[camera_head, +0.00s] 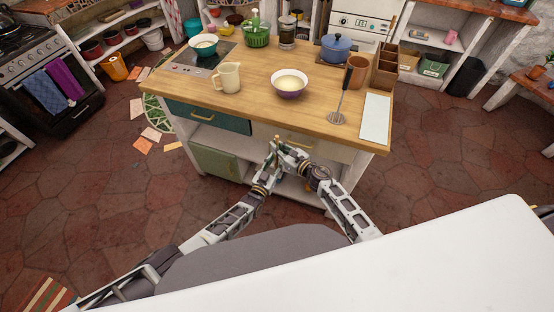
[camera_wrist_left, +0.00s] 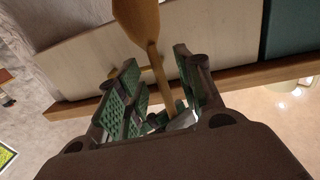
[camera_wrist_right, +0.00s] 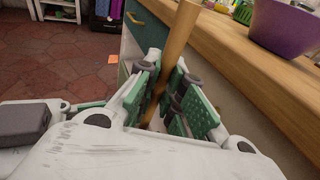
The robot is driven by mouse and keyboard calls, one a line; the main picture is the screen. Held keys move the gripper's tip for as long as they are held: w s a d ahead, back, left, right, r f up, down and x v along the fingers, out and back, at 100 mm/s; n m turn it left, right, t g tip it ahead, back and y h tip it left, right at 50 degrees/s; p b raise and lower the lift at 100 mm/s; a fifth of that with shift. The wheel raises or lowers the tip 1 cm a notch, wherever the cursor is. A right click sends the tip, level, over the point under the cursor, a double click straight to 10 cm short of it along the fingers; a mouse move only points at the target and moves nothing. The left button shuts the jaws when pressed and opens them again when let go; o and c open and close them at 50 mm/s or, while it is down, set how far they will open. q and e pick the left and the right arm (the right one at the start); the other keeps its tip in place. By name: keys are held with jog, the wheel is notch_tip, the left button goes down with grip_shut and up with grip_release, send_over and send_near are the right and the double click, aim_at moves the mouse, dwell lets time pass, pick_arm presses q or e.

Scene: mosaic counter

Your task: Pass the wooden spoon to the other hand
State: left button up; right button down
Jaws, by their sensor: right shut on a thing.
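The wooden spoon (camera_wrist_left: 137,18) shows in the left wrist view, its bowl at the top and its handle running down between my left gripper's fingers. In the right wrist view the spoon's handle (camera_wrist_right: 179,42) rises from between the green pads of my right gripper (camera_wrist_right: 168,98), which is shut on it. My left gripper (camera_wrist_left: 160,88) is open around the handle, with gaps at its sides. In the head view my left gripper (camera_head: 271,156) and right gripper (camera_head: 288,152) meet in front of the counter drawers, where the spoon is too small to make out well.
The wooden counter (camera_head: 240,107) stands just beyond the grippers, its front edge close to them. On it are a cream jug (camera_head: 228,78), a purple bowl (camera_head: 290,84), a whisk (camera_head: 338,116) and a white board (camera_head: 375,119). The floor to the left is open.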

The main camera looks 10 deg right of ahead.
pick_arm(q)
jog(key=shift+w+d, duration=0.4)
jog(key=shift+w, duration=0.15)
jog(key=shift+w+d+r, duration=0.1)
grip_shut()
pick_arm(e)
jog(key=c, duration=1.5)
grip_release()
jog(key=shift+o, duration=0.2)
jog(key=shift+s+d, duration=0.1)
jog(key=v, duration=1.1)
jog(key=shift+s+d, duration=0.2)
jog(key=shift+s, duration=0.15)
